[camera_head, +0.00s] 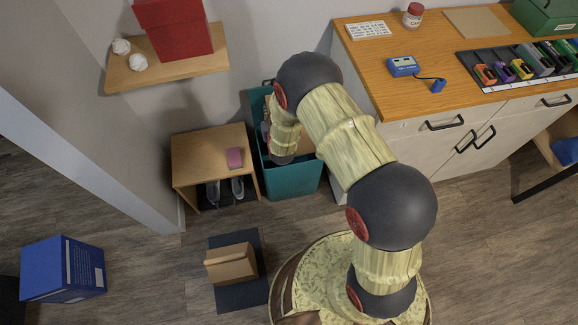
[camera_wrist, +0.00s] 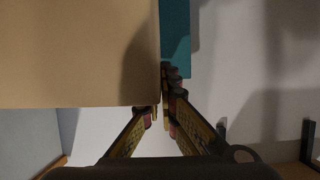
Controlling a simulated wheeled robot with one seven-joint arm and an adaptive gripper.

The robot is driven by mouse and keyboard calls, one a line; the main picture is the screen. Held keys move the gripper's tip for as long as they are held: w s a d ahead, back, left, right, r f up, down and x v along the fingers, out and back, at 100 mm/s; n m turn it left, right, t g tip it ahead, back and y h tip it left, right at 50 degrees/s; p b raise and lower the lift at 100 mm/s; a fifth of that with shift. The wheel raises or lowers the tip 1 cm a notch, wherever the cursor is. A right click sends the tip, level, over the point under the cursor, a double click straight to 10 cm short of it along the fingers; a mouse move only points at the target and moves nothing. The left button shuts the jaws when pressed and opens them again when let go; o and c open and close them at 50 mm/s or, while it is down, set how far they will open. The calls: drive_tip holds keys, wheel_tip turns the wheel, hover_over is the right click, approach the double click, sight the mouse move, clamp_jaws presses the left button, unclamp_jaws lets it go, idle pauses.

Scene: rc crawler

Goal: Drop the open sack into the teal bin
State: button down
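The teal bin (camera_head: 292,183) stands on the floor between a small wooden stand and the counter; my arm hides much of its opening. It also shows as a teal strip in the wrist view (camera_wrist: 176,42). A plain tan surface, which looks like the sack (camera_wrist: 80,55), fills the upper left of the wrist view. A brown part of it (camera_head: 304,142) shows behind my wrist, over the bin. My gripper (camera_wrist: 167,98) has its fingertips together at the sack's lower right corner and appears to pinch its edge. The sack's mouth and contents are hidden.
The counter (camera_head: 400,88) is at right. A wall shelf (camera_head: 165,72) holds a red box (camera_head: 178,28). A brown box (camera_head: 231,264) lies on a dark mat; a blue box (camera_head: 62,270) stands left.

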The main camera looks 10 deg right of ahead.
drive_tip(key=shift+f+b, duration=1.15)
drive_tip(key=shift+f, duration=0.95)
drive_tip(key=c, duration=2)
unclamp_jaws()
drive_tip(key=shift+o, duration=0.2)
drive_tip(key=v, duration=1.2)
drive_tip(key=shift+f, duration=0.1)
